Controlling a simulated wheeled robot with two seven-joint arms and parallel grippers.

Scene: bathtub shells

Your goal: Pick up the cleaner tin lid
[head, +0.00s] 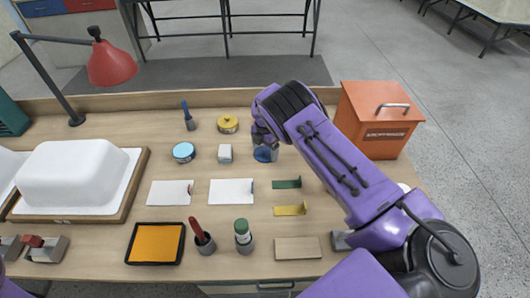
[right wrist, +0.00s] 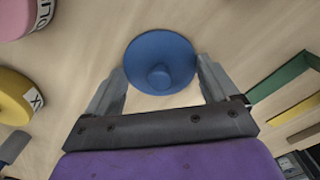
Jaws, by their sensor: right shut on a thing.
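The cleaner tin lid, a round blue disc with a small round knob (right wrist: 159,73), fills the gap between my fingertips in the right wrist view. In the head view its blue shows (head: 265,154) just below my right gripper (head: 264,138), partly hidden by it. My right gripper, also in the right wrist view (right wrist: 160,66), is shut on the lid, one finger at each side of the disc. I cannot tell whether the lid is clear of the wooden bench or of anything under it. My left gripper is not in view.
Green (head: 287,184) and yellow (head: 291,210) strips lie nearer. An orange box (head: 380,120) stands right. A pink tin (right wrist: 18,17) shows in the wrist view.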

